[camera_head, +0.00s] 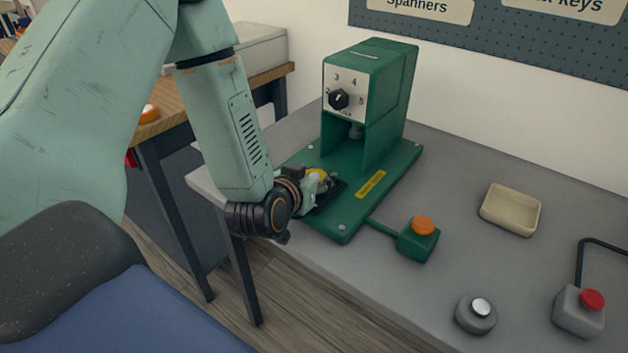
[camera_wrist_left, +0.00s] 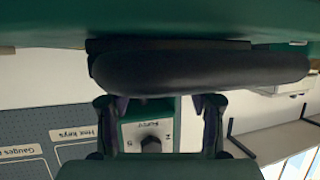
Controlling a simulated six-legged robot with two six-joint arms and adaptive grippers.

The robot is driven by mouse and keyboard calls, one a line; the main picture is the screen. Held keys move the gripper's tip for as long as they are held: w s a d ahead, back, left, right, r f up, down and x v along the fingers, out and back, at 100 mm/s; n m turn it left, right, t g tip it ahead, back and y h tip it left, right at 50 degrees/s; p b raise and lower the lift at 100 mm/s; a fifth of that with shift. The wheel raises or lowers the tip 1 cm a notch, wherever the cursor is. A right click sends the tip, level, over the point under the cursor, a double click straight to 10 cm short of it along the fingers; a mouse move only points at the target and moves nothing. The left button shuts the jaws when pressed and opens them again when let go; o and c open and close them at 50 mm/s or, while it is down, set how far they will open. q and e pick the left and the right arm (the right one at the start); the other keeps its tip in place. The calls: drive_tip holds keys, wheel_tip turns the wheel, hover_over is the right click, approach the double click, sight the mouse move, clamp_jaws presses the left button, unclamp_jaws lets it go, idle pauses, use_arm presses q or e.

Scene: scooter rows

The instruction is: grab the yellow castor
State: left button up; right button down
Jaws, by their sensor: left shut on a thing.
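The yellow castor (camera_head: 318,173) shows only as a small yellow patch at the left end of the green press's base plate, beside my left gripper (camera_head: 320,189). The gripper and wrist hide most of it. My left gripper is low over the plate and shut on the castor. In the left wrist view, a dark, long, rounded shape (camera_wrist_left: 200,72) lies across the fingertips (camera_wrist_left: 160,108); I cannot tell which part of the castor it is. No yellow shows in that view. My right gripper is not in view.
The green press (camera_head: 390,110) rises just behind the gripper. Its green box with an orange button (camera_head: 424,225) sits in front. A beige tray (camera_head: 510,208), a grey knob unit (camera_head: 476,314) and a red-button box (camera_head: 580,312) stand to the right. The bench between them is clear.

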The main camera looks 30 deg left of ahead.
use_arm(q)
drive_tip(key=c, duration=0.3)
drive_tip(key=shift+c, duration=1)
